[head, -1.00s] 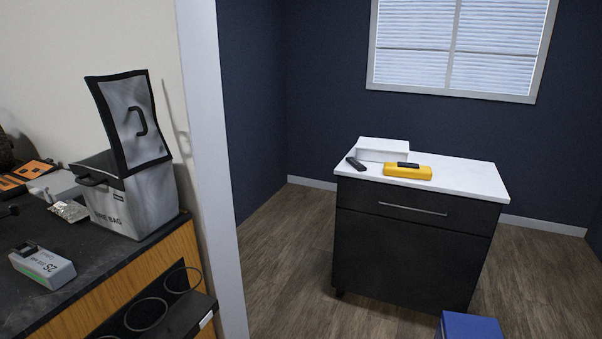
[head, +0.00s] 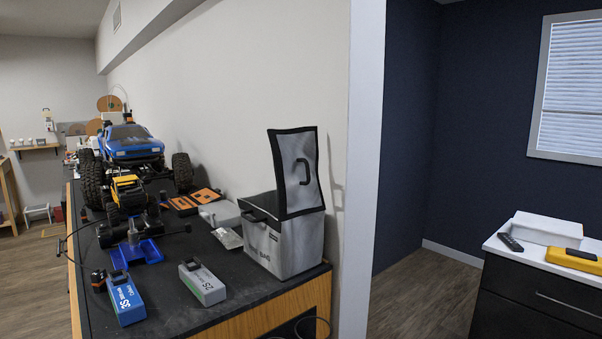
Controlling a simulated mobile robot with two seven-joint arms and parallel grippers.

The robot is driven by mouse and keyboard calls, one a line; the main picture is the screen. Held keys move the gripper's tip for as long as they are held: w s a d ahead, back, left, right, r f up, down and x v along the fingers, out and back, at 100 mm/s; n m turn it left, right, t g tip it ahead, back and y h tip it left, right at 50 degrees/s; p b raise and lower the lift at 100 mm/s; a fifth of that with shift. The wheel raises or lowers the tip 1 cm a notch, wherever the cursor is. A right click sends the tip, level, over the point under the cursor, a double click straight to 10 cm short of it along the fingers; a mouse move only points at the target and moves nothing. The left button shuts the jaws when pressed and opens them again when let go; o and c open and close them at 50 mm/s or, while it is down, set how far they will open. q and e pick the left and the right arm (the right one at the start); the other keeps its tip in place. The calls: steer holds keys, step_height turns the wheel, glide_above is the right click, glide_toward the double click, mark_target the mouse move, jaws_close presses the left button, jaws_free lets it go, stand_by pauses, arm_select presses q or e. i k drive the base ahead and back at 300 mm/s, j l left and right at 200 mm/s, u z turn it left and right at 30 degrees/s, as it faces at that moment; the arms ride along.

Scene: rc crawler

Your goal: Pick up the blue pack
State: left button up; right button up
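The blue pack (head: 126,300) is a small box-shaped battery with white lettering and a wire lead on top. It lies near the front left of the black workbench top (head: 180,318). A similar grey pack (head: 203,284) lies to its right, a short gap away. Neither of my grippers shows in the head view.
An open grey bag (head: 280,248) with its lid raised stands right of the packs. A blue stand (head: 140,252), a yellow crawler (head: 128,192) and a large blue truck (head: 132,143) stand behind. A white wall post (head: 362,170) borders the bench's right. A dark cabinet (head: 535,300) stands far right.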

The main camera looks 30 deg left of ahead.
mark_target(129, 306)
steer(key=u, duration=1.9)
